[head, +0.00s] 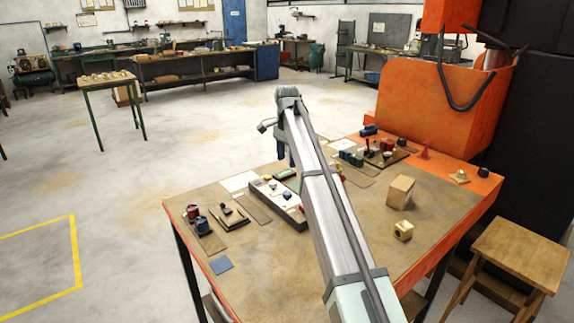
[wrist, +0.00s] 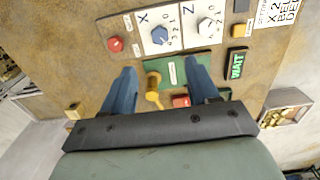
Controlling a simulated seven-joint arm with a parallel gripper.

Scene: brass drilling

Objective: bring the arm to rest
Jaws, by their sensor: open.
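My gripper (head: 283,158) hangs over the workbench (head: 260,295) at the far end of my outstretched arm. In the wrist view my gripper (wrist: 163,75) shows two blue fingers spread apart, with no object held between them. A yellow handle-like piece (wrist: 153,90) shows in the gap between the fingers, in front of a green plate (wrist: 182,70). I cannot tell how far the fingers are from it. The control panel (head: 294,213) is partly hidden behind my arm in the head view.
The wrist view shows an X dial (wrist: 158,36), a Z dial (wrist: 206,30), a red button (wrist: 116,44) and a lit WAIT sign (wrist: 236,64). A wooden block (head: 401,192) and a brass part (head: 403,230) lie right of my arm. An orange machine (head: 440,110) stands behind.

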